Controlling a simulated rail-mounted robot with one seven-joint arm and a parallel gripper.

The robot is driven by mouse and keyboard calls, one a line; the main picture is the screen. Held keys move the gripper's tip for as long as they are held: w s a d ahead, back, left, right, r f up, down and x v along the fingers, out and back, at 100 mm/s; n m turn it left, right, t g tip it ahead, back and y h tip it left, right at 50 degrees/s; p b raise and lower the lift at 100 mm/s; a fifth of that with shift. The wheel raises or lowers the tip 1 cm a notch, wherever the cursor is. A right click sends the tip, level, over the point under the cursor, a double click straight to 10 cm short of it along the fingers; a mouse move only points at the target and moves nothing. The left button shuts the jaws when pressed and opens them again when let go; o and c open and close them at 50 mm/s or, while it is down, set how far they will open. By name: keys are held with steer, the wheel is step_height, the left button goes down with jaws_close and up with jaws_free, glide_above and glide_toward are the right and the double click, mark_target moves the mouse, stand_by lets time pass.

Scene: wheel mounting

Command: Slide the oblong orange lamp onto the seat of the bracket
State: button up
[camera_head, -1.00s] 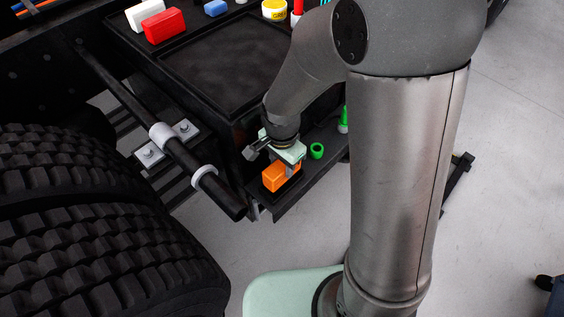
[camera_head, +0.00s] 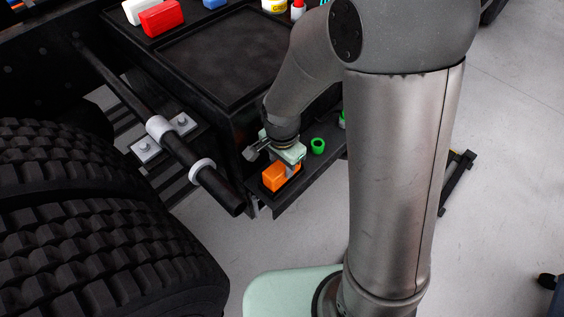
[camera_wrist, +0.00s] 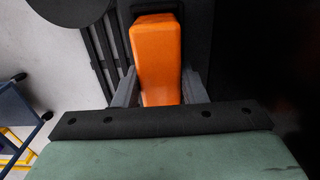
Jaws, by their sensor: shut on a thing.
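The oblong orange lamp (camera_head: 281,177) is at the front ledge of the black cart in the head view, just below my gripper (camera_head: 284,166). In the wrist view the lamp (camera_wrist: 157,58) stands between the two grey fingers of my gripper (camera_wrist: 158,88), which are shut on its sides. A dark base shows at the lamp's far end in the wrist view. I cannot tell whether the lamp touches the ledge.
A black bar (camera_head: 188,158) with white rings runs beside the ledge (camera_head: 300,190). Large tyres (camera_head: 95,220) fill the left. A green ring-shaped part (camera_head: 318,146) lies on the ledge. A red block (camera_head: 160,18) and other parts stand behind the black tray (camera_head: 220,58).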

steer(key=shift+f+b, duration=0.6)
steer(key=shift+f, duration=0.25)
steer(key=shift+r, duration=0.1)
steer(key=o, duration=1.1)
steer(key=shift+o, duration=0.2)
step_height(320, 180, up, 17)
steer(key=p, duration=0.2)
steer(key=shift+r, duration=0.2)
